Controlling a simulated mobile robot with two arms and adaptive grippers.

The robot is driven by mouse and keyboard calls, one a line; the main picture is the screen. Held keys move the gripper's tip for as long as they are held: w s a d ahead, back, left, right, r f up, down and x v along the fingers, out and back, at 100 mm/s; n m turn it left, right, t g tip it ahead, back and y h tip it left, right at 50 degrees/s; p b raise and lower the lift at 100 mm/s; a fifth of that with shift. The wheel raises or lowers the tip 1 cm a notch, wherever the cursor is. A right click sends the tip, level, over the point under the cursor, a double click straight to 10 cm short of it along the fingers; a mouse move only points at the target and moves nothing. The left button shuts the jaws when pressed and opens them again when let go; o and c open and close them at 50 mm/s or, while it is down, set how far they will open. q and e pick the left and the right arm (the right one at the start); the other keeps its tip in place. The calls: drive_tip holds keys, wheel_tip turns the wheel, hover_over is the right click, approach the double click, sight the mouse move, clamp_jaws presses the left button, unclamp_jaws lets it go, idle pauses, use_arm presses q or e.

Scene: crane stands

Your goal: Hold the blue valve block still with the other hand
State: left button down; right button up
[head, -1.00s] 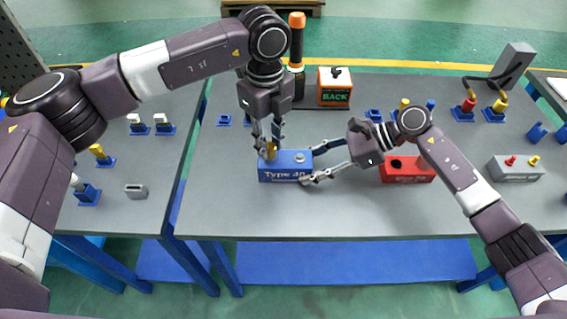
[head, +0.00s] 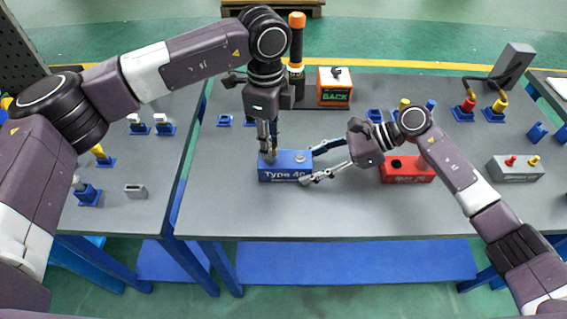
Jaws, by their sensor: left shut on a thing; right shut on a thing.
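The blue valve block (head: 285,172), marked "Type 40", stands on the grey table near its front left part. My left gripper (head: 269,153) points down at the left part of the block's top, shut on a small yellow part that its fingers now mostly hide. How deep that part sits in the block cannot be told. My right gripper (head: 309,167) reaches in from the right, with one finger behind and one in front of the block's right end, shut on the block. A round grey fitting on the block's top right stays visible.
A red block (head: 407,171) stands right of the blue one, under my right arm. A grey block (head: 516,170) with red and yellow knobs is farther right. Behind stand a "BACK" box (head: 334,88) and a black-orange cylinder (head: 296,50). The table's front strip is clear.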

use_arm(q)
drive_tip(key=n, duration=0.4)
drive_tip(key=shift+r, duration=0.1)
drive_tip(key=c, duration=1.6)
unclamp_jaws()
drive_tip(key=shift+c, duration=0.7)
